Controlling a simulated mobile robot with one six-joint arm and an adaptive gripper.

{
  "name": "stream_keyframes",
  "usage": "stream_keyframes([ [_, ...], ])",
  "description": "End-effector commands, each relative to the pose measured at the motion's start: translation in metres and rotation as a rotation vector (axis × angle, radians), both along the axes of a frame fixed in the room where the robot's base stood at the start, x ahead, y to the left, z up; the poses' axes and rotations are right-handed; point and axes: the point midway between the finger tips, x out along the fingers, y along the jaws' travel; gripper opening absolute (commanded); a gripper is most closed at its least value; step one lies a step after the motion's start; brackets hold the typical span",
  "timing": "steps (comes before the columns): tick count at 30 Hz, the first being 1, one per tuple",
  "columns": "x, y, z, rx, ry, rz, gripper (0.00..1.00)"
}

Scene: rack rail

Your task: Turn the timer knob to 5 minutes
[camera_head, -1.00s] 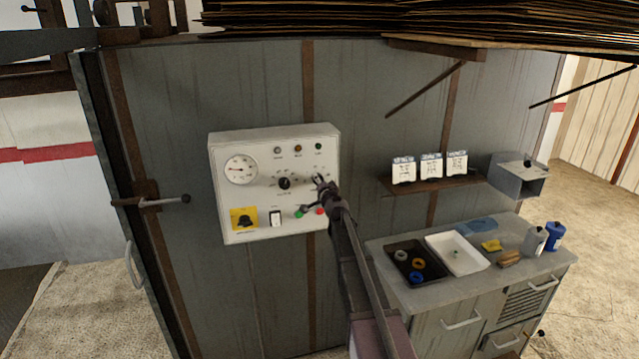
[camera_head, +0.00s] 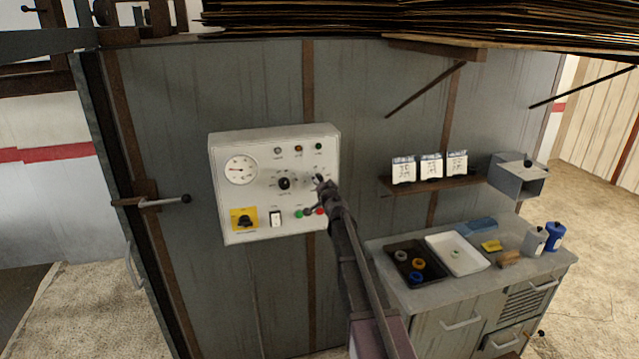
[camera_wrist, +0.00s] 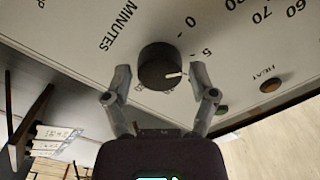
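The timer knob (camera_wrist: 158,66) is round and black with a white pointer line, on the white control panel (camera_head: 260,148). In the wrist view the line points right and slightly down, its end close to a fingertip. A "5" mark lies right of the knob, with "0" above it; "MINUTES" is printed to the left. Another mark just below the knob is hard to read. My gripper (camera_wrist: 160,76) is open, one finger on each side of the knob, with small visible gaps. In the head view my gripper (camera_head: 318,184) covers most of the knob.
The panel also has a dial gauge (camera_head: 240,169), another black knob (camera_head: 284,183), a yellow-plated switch (camera_head: 244,218), a white rocker switch (camera_head: 275,218), green and red buttons, and small lamps. A shelf with cards (camera_head: 431,168) and a cabinet with trays (camera_head: 458,254) stand to the right.

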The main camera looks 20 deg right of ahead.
Motion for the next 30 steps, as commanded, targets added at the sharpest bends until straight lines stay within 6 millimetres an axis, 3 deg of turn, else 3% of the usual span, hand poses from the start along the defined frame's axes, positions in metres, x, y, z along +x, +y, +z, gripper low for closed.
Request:
stream_keyframes([
  [17,-0.007,0.0,0.0,0.0,0.0,0.0,0.92],
  [23,-0.025,0.0,0.0,0.0,0.0,0.0,0.92],
  [30,-0.063,0.001,0.0,0.0,-0.001,-0.001,0.92],
])
